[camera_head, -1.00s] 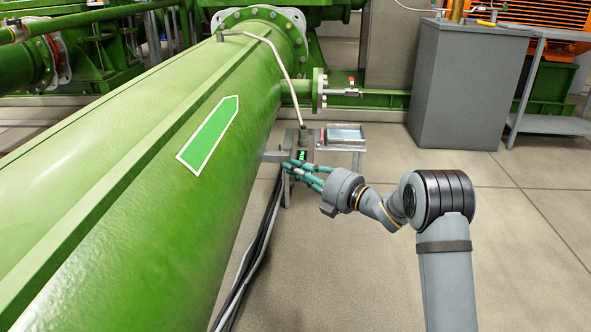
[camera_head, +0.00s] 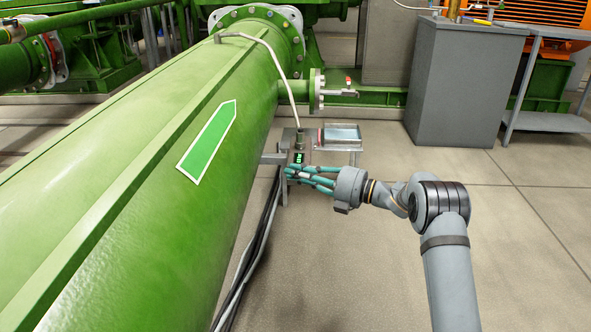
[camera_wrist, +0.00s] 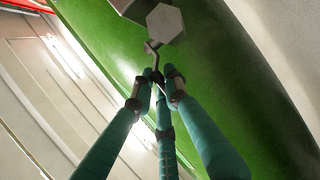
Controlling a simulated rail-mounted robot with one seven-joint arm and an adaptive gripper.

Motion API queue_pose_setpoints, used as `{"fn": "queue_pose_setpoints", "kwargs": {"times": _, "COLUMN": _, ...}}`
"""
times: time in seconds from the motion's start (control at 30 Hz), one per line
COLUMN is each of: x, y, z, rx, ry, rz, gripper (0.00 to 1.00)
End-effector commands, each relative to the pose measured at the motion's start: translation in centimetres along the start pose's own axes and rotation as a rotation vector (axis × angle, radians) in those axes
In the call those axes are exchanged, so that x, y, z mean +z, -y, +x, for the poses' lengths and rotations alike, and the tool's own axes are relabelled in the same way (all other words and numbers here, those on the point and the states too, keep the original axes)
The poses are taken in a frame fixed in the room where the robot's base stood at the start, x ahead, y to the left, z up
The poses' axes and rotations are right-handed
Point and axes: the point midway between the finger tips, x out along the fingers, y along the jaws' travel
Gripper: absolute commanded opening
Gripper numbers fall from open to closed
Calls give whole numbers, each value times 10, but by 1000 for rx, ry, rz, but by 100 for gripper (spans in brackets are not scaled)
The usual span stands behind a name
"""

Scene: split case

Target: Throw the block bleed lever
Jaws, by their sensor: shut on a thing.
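In the wrist view, a thin bent lever (camera_wrist: 155,61) comes down from a grey hexagonal fitting (camera_wrist: 165,22). My gripper (camera_head: 289,172) has teal fingers and sits low at the front of the box. In the wrist view its fingertips (camera_wrist: 157,77) are closed together around the lower end of the lever. The fingers cover the lever's end, and the lever is too small to make out in the head view.
A metal tray (camera_head: 341,143) on a stand is just right of the box. Dark and grey cables (camera_head: 256,250) run down beside the pipe. A grey cabinet (camera_head: 465,85) stands at the back right. The floor on the right (camera_head: 520,240) is clear.

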Motion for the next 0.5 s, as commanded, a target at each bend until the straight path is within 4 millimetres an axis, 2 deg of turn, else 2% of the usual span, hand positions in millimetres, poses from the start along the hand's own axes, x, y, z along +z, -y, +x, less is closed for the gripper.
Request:
{"fn": "queue_pose_setpoints", "kwargs": {"times": 0.23, "x": 0, "y": -2, "z": 0, "rx": 3, "ry": 1, "rz": -2, "gripper": 0}}
{"fn": "queue_pose_setpoints", "kwargs": {"times": 0.27, "x": 0, "y": -2, "z": 0, "rx": 3, "ry": 1, "rz": -2, "gripper": 14}}
{"fn": "queue_pose_setpoints", "kwargs": {"times": 0.5, "x": 0, "y": -1, "z": 0, "rx": 2, "ry": 1, "rz": -1, "gripper": 28}}
